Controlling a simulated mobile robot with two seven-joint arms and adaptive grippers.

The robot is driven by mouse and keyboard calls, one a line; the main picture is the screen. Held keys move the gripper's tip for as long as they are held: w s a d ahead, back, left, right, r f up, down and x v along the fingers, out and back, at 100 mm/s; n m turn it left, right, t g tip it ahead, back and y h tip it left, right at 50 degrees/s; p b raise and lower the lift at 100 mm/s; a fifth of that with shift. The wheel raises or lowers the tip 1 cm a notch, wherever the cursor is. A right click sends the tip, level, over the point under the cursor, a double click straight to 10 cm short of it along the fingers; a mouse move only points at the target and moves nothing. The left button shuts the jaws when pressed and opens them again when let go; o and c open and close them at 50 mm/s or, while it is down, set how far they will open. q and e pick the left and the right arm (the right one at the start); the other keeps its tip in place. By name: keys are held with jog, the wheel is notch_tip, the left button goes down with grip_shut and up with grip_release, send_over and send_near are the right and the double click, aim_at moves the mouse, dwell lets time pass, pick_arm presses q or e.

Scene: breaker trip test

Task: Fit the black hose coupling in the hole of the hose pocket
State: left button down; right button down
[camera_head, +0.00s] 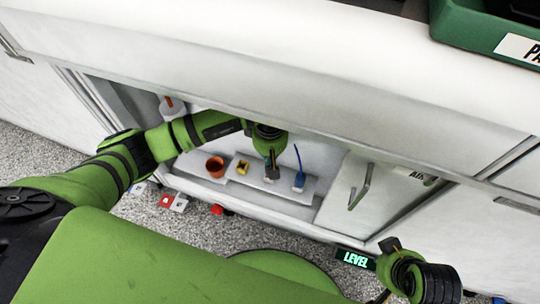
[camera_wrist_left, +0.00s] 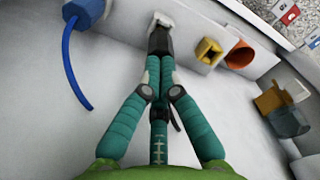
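My left gripper (camera_head: 271,163) reaches through the cabinet opening, down to the pale ledge inside. In the left wrist view its teal fingers come together at the tips (camera_wrist_left: 160,70), closed on a dark piece that looks like the black hose coupling (camera_wrist_left: 158,42). The coupling's far end meets a pale grey piece (camera_wrist_left: 161,19) at the ledge, possibly the hose pocket. Its hole is hidden, and I cannot tell whether the coupling is inside it. My right arm shows at the lower right of the head view; its fingers are not clear.
An orange cup (camera_head: 215,166) and a yellow square socket (camera_head: 242,167) stand on one side of the gripper. A blue block with a blue hose (camera_head: 299,180) stands on the other. The opening's upper edge is close above the arm.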

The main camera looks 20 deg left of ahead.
pick_arm(q)
jog(key=shift+f+b, duration=0.4)
jog(key=shift+f, duration=0.1)
jog(key=shift+s+r, duration=0.1)
jog(key=shift+r, duration=0.05)
jog(key=shift+r+p, duration=0.25)
jog(key=shift+p, duration=0.15)
jog(key=shift+r+p, duration=0.65)
jog(key=shift+r, duration=0.5)
jog(key=shift+f, duration=0.15)
